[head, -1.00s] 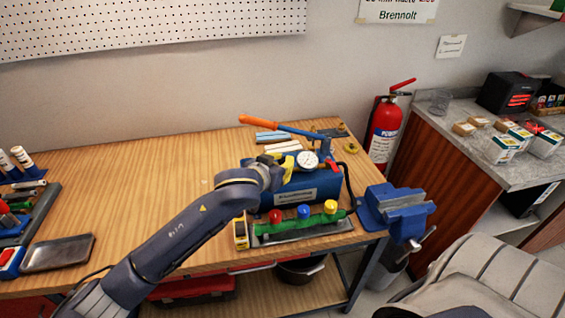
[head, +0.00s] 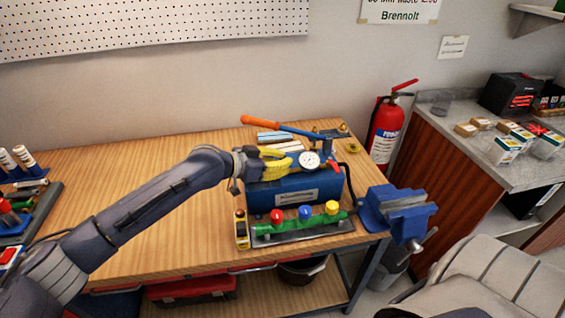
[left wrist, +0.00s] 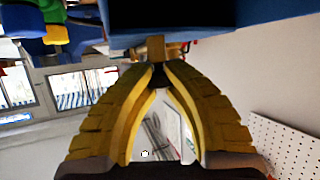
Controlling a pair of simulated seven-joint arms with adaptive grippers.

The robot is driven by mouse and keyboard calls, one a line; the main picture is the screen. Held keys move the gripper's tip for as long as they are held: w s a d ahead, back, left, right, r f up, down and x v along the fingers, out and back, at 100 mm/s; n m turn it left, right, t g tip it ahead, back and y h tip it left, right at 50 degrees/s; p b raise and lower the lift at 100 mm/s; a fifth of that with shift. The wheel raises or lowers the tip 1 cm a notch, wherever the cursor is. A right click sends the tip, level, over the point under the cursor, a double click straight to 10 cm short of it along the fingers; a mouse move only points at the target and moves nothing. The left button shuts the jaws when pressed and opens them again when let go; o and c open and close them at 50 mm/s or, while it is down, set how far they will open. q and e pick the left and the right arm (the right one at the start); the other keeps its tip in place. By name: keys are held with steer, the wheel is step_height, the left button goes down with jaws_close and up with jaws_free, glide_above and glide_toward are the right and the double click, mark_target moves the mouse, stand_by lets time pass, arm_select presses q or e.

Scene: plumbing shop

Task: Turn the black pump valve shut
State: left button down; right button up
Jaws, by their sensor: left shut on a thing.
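The blue test pump (head: 300,190) stands on the wooden bench with a white round gauge (head: 309,160) and a blue lever with an orange handle (head: 260,121). My left gripper (head: 284,164), with yellow fingers, reaches in level from the left, just above the pump's left part. In the left wrist view its fingertips (left wrist: 158,72) meet on a small dark piece, which looks like the black pump valve, below a brass stem (left wrist: 157,47) on the pump's blue body (left wrist: 170,15). The fingers hide the valve in the head view. My right gripper is not in view.
A manifold with red, blue and yellow knobs (head: 305,214) lies in front of the pump. A blue vise (head: 396,208) is at the bench's right corner. The bench's left middle (head: 120,170) is clear.

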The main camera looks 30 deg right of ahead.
arm_select(q)
steer(key=shift+w+d+r+m+g, duration=0.1)
steer(key=shift+r+m+g, duration=0.1)
steer(key=shift+m+g, duration=0.5)
steer(key=shift+d+r+m+g, duration=0.1)
steer(key=shift+r+m+g, duration=0.15)
steer(key=shift+m+g, duration=0.4)
steer(key=shift+w+d+r+m+g, duration=0.1)
steer(key=shift+r+m+g, duration=0.1)
steer(key=shift+m+g, duration=0.5)
steer(key=shift+m+g+y, duration=0.8)
steer(key=shift+m+g, duration=0.45)
steer(key=shift+g, duration=0.3)
steer(key=shift+d+m+g+y, duration=0.1)
steer(key=shift+m+g+y, duration=0.4)
steer(key=shift+m+g, duration=0.15)
steer(key=c, duration=1.3)
jaws_free()
steer(key=shift+f, duration=0.1)
steer(key=shift+o, duration=0.9)
steer(key=shift+f, duration=0.1)
steer(key=shift+a+f, duration=0.1)
steer(key=shift+a, duration=0.1)
steer(key=shift+w, duration=0.1)
steer(key=shift+w+a, duration=0.15)
steer(key=shift+a, duration=0.1)
steer(key=v, duration=1.1)
steer(key=shift+a, duration=0.2)
